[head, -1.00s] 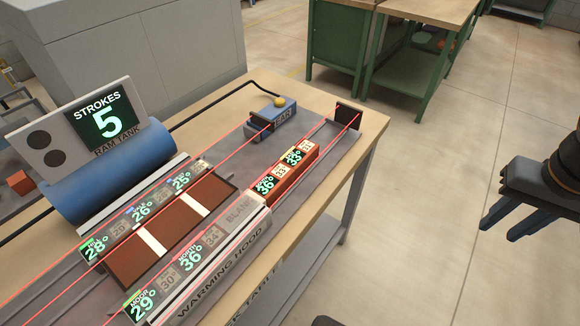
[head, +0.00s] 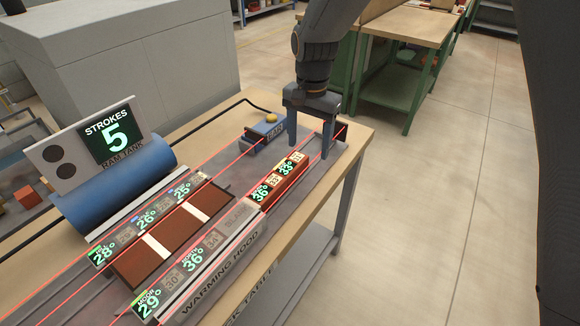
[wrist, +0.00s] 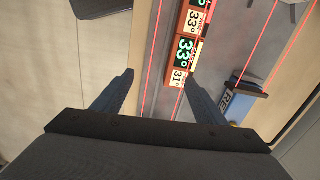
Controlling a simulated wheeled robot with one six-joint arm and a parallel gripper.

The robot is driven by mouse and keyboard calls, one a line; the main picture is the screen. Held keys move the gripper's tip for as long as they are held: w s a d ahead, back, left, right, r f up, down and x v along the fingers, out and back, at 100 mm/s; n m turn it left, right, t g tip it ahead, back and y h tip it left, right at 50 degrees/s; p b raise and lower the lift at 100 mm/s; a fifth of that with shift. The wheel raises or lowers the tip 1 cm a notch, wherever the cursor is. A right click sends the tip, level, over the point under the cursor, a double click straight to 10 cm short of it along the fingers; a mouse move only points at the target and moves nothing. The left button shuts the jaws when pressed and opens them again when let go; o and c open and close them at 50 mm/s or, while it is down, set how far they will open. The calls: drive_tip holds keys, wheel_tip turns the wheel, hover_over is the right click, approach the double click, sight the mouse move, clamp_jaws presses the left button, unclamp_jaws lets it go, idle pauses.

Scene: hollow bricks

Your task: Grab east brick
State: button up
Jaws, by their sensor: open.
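Two red-brown bricks lie end to end in the lane beyond the warming hood. The far brick (head: 293,164) has a screen reading 33° and a tag that looks like 31; in the wrist view this brick (wrist: 181,61) shows the same screen, with side lettering too small to read surely. The nearer brick (head: 263,192) reads 36°. My gripper (head: 308,148) is open and empty over the far end of the lane. In the wrist view its fingertips (wrist: 160,75) point toward the far brick, which appears nearer the right finger. I see no contact.
A dark end stop (head: 341,133) is close to my gripper. Red beam lines run along the lanes. The warming hood (head: 215,265) and blue ram tank (head: 120,185) stand nearer.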

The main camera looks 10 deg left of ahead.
hover_over(291, 163)
drive_tip(key=shift+s+f+m, duration=0.1)
drive_tip(key=shift+f+m, duration=0.2)
drive_tip(key=shift+a+f, duration=0.2)
drive_tip(key=shift+f, duration=0.05)
drive_tip(key=shift+d+f+p, duration=0.2)
drive_tip(key=shift+f+p, duration=1.75)
drive_tip(key=shift+f, duration=1.7)
drive_tip(key=shift+c, duration=0.2)
drive_tip(key=c, duration=1.4)
drive_tip(key=shift+c, duration=0.6)
drive_tip(key=shift+r, duration=0.2)
